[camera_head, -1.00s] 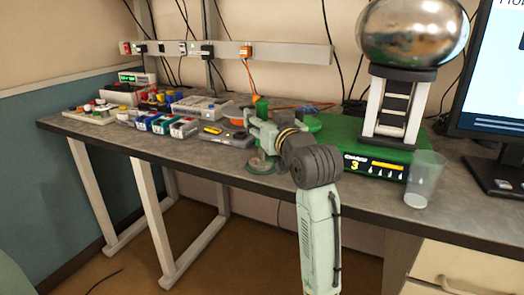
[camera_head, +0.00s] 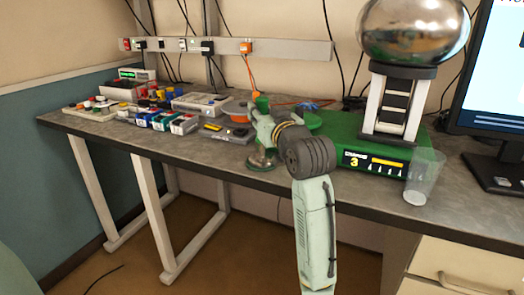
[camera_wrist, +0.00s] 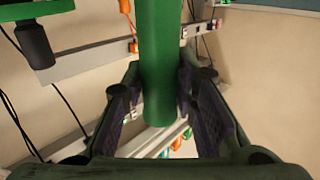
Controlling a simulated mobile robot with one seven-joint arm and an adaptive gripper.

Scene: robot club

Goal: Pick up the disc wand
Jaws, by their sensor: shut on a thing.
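In the wrist view a green cylinder, the wand's handle (camera_wrist: 160,70), stands between the two fingers (camera_wrist: 158,105). My gripper is shut on it. The disc is out of sight in the wrist view. I cannot tell whether the disc touches the table.
The green generator base (camera_head: 372,155) with its metal sphere (camera_head: 412,30) stands right of my arm. A clear cup (camera_head: 424,177) is near the front edge, and a monitor (camera_head: 495,75) is farther right. Boxes and coloured parts (camera_head: 160,120) crowd the table's left (camera_head: 110,131).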

